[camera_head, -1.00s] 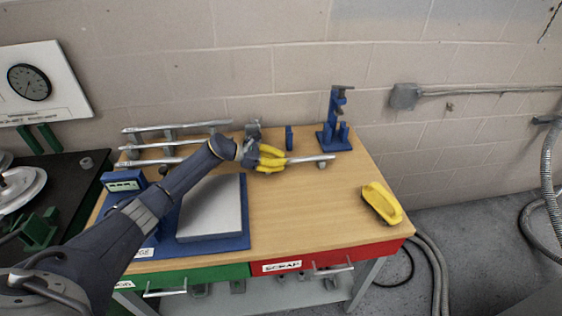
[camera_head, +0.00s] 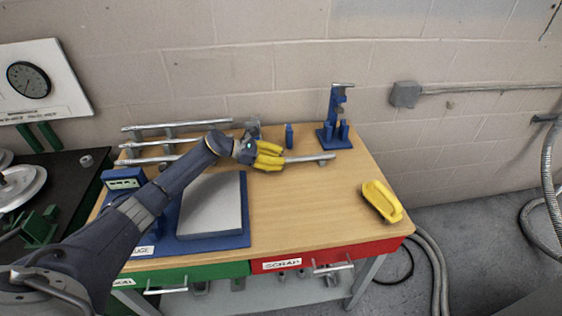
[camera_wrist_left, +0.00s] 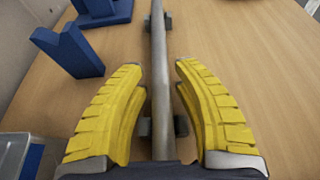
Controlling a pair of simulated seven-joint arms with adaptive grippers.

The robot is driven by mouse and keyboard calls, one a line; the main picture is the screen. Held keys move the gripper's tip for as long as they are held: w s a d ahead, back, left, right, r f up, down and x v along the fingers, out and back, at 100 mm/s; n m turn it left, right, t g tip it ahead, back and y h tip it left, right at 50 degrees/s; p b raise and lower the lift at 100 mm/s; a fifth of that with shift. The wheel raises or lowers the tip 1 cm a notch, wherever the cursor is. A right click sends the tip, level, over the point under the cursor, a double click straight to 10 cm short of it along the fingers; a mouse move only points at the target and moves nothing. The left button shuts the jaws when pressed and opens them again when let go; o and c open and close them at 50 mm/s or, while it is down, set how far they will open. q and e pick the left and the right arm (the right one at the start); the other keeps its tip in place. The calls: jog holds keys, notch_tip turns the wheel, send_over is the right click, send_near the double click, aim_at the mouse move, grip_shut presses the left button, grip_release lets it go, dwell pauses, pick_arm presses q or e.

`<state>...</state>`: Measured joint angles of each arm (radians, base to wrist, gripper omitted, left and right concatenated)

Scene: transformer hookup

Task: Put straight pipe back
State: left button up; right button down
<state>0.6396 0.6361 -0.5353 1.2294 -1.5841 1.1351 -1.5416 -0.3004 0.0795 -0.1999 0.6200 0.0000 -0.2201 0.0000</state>
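The nearest straight pipe (camera_head: 308,158), a thin grey metal tube, lies along the back of the wooden table on low grey supports. My left gripper (camera_head: 268,156), with yellow fingers, is over this pipe. In the left wrist view the pipe (camera_wrist_left: 160,70) runs between the two open fingers of the gripper (camera_wrist_left: 158,105), with a visible gap on each side. It lies across grey supports (camera_wrist_left: 162,127) there. In the head view the gripper hides part of the pipe. My right gripper is not in view.
A blue stand (camera_head: 334,125) is at the back right and a yellow object (camera_head: 380,202) at the right. A grey plate (camera_head: 212,208) lies left. The table's centre (camera_head: 300,215) is clear.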

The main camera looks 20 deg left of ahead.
pick_arm(q)
jog(key=v, duration=1.1)
jog(key=shift+r, duration=0.1)
